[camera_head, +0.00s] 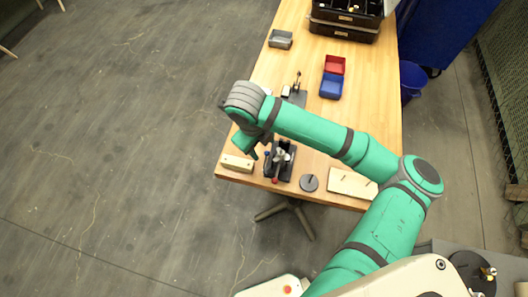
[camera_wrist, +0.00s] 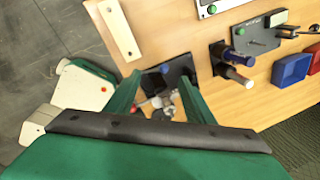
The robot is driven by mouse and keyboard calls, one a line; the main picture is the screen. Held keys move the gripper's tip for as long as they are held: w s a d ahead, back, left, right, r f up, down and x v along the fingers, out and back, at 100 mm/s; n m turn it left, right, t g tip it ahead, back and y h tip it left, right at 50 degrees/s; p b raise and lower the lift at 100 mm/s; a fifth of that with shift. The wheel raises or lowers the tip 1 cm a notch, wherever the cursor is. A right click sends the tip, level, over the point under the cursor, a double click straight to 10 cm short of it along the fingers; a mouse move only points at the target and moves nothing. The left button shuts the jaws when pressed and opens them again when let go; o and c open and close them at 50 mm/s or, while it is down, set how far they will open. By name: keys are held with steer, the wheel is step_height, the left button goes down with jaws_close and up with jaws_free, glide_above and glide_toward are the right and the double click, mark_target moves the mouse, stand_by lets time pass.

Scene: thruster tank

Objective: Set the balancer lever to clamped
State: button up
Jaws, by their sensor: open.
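A black fixture (camera_head: 288,168) with silver metal parts stands near the front left edge of the table. It has a red knob and a blue knob; I take it to be the balancer, but cannot make out which part is its lever or how it is set. In the wrist view the fixture (camera_wrist: 179,68) shows beyond and between my fingers, with the red knob (camera_wrist: 142,98) at its near left and the blue knob (camera_wrist: 165,68) on its far side. My gripper (camera_wrist: 160,82) is open and empty. In the head view my gripper (camera_head: 253,149) hangs just left of the fixture.
A cream block (camera_head: 237,163) lies left of the fixture. A round grey disc (camera_head: 309,183) and a pale board (camera_head: 352,184) lie right. Behind my arm are a small lever device (camera_head: 297,87), red bin (camera_head: 334,65), blue bin (camera_head: 331,86) and grey bin (camera_head: 280,39).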

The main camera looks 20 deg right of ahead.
mark_target(266, 155)
steer(key=f, duration=0.6)
steer(key=shift+w+d, duration=0.25)
steer(key=shift+d, duration=0.1)
steer(key=shift+d+f, duration=0.2)
steer(key=shift+f, duration=0.1)
steer(key=shift+a, duration=0.1)
steer(key=shift+c, duration=0.7)
steer(key=c, duration=1)
jaws_close()
